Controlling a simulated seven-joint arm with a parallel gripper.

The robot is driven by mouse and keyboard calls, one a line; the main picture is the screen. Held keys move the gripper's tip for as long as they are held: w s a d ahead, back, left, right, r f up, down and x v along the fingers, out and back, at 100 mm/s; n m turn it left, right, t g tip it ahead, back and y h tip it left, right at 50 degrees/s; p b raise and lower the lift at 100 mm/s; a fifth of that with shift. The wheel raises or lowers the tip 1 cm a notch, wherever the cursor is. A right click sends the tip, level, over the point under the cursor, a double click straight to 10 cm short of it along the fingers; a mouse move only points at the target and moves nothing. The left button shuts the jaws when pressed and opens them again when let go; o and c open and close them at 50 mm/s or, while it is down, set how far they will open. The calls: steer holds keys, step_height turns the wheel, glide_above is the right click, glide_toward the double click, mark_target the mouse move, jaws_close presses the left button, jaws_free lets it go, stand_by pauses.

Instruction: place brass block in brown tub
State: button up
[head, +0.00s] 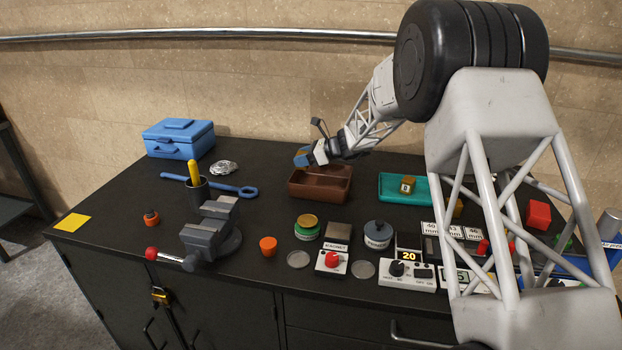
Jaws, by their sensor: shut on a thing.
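My gripper (302,157) is above the tub's back left corner, pointing left, with bluish fingertips. It is shut on a small brass-coloured piece, which I take to be the brass block (302,153). The fingers hide most of it, so its shape is unclear. The gripper appears raised above the tub's rim.
A teal tray (388,196) with a small numbered yellowish block (408,185) stands right of the tub. Jars and control boxes crowd the front.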

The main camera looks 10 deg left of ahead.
steer(key=shift+f, duration=2.6)
steer(key=shift+f, duration=0.1)
steer(key=shift+f, duration=1.8)
steer(key=o, duration=0.9)
steer(key=shift+f, duration=0.15)
